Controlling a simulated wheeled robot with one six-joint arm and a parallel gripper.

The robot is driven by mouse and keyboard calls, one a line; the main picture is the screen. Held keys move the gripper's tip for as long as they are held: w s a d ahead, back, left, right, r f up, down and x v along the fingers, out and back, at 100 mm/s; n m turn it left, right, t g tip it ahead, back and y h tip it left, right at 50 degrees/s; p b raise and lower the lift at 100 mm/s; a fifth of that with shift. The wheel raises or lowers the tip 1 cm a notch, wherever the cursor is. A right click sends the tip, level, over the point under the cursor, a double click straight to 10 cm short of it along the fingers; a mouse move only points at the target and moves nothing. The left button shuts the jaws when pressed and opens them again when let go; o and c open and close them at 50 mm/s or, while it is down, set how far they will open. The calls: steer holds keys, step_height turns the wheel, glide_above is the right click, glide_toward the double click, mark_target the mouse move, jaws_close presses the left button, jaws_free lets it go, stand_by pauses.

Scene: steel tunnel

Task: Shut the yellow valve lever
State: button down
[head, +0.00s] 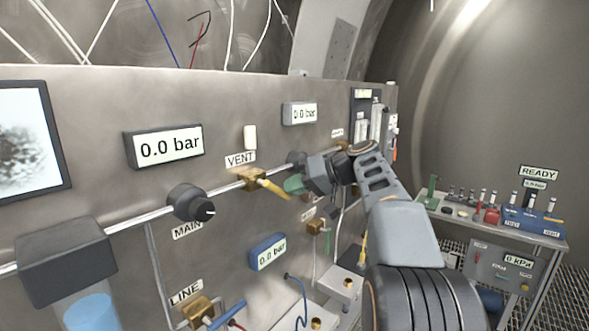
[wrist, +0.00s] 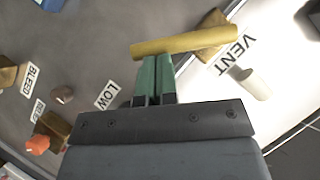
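The yellow valve lever (head: 275,189) sits on a brass valve body (head: 251,178) under the VENT label. It slants down to the right, off the line of the pipe. In the wrist view the yellow lever (wrist: 180,43) lies across the picture, just beyond my fingertips. My gripper (head: 293,185) is at the lever's free end. In the wrist view my gripper's green fingers (wrist: 156,60) are together with only a thin dark line between them, with nothing seen between them. Their tips are at the lever's side; I cannot tell whether they touch it.
A dark MAIN knob (head: 191,203) is left of the valve on the same pipe. A LINE valve (head: 198,308) with a blue lever is below. The wrist view shows an orange knob (wrist: 37,145). A bench (head: 480,222) with several small items stands at the right.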

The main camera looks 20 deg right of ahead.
steer(key=a+f+m+y+b, duration=0.1)
steer(key=m, duration=0.1)
steer(key=s+a+f+m+y+b, duration=0.1)
steer(key=f+m+y, duration=0.1)
steer(key=a+f+m+y+b, duration=0.1)
steer(key=y+b, duration=0.1)
steer(key=shift+s+f+m, duration=0.15)
steer(key=shift+s+m, duration=0.2)
steer(key=shift+m, duration=0.05)
steer(key=shift+a+f, duration=0.1)
steer(key=shift+a, duration=0.05)
stand_by(0.8)
steer(key=w+d+v, duration=0.1)
steer(key=w+v, duration=0.1)
steer(key=v, duration=1.1)
steer(key=shift+w+f, duration=0.2)
steer(key=shift+w, duration=0.05)
steer(key=shift+d, duration=0.1)
